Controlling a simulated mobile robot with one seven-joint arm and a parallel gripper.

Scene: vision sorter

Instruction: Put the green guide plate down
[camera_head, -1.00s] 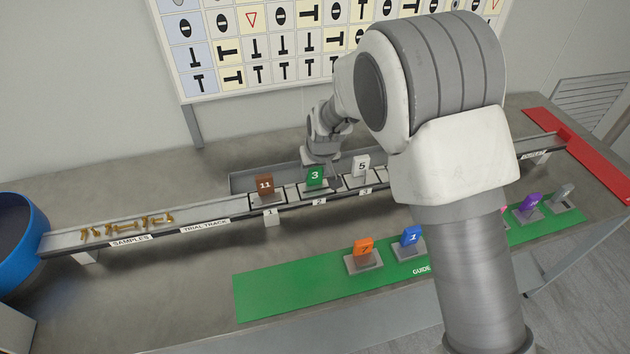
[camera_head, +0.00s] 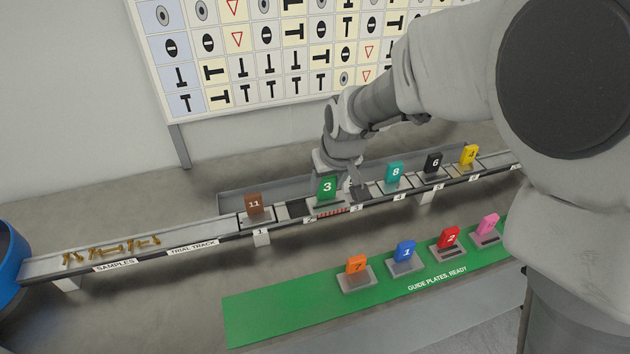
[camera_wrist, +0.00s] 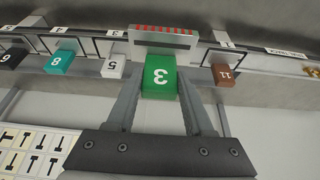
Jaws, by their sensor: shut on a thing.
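The green guide plate (camera_head: 326,187), marked 3, is upright on its grey base in the head view, raised above the track near slot 2. The slot 2 opening (camera_head: 298,208) shows dark and empty to its left. In the wrist view the green plate (camera_wrist: 158,78) is between the two fingers of my gripper (camera_wrist: 159,88), which is shut on it. A row of red marks shows along its base edge. In the head view my gripper (camera_head: 337,165) is behind the plate and partly hidden by it.
The brown 11 plate (camera_head: 253,204) stands left in slot 1. The white 5 plate (camera_wrist: 114,66) and teal 8 plate (camera_head: 395,172) stand on the other side. Orange 7 (camera_head: 356,265) and other plates stand on the green mat (camera_head: 262,312), whose left part is bare.

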